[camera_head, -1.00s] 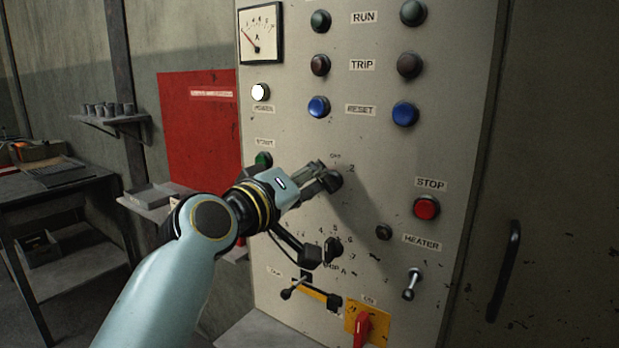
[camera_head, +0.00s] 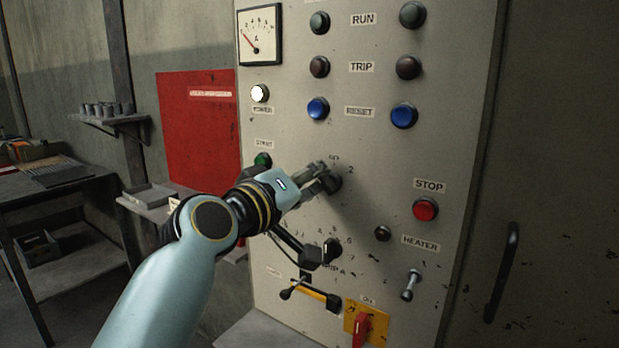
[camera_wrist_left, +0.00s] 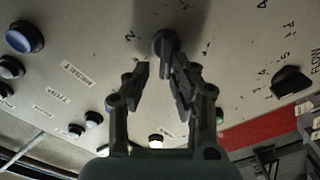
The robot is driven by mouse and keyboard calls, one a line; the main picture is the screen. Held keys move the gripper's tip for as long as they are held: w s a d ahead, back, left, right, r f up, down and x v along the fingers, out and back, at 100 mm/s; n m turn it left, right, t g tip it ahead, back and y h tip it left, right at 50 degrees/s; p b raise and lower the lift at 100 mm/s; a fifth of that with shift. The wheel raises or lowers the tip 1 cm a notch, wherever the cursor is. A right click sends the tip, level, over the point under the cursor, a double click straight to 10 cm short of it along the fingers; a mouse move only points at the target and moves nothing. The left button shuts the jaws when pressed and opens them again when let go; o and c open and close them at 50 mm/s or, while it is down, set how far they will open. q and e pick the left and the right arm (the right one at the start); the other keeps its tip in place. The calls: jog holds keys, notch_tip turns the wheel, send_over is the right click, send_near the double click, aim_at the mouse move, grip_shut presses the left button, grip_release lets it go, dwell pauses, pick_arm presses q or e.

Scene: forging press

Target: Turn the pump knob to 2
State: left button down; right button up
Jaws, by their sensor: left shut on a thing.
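The knob marked OFF and 2 (camera_head: 335,184) is a small dark rotary knob in the middle of the grey control panel. Its round base (camera_wrist_left: 165,42) shows at the top of the left wrist view, with a 2 printed to its left. My left gripper (camera_head: 323,178) is at this knob, its two dark fingers shut on it from either side. The fingers (camera_wrist_left: 161,76) hide part of the knob, so I cannot tell which mark it points to. My right gripper is not in view.
Below is a flow knob (camera_wrist_left: 292,82) with a number scale. A red STOP button (camera_head: 426,209), heater toggle (camera_head: 411,285) and red-handled yellow switch (camera_head: 362,330) are right and below. A green button (camera_head: 262,159) is close above my left wrist. A shelf (camera_head: 150,197) stands left.

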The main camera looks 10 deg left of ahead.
pick_arm(q)
jog(key=shift+d+r, duration=0.25)
jog(key=shift+r, duration=0.2)
jog(key=shift+a+f, duration=0.1)
jog(key=shift+f, duration=0.05)
jog(key=s+a+f, duration=0.2)
jog(key=s+a, duration=0.2)
jog(key=s, duration=0.3)
jog(key=shift+s+a+f, duration=0.15)
jog(key=shift+s+a, duration=0.05)
dwell(0.9)
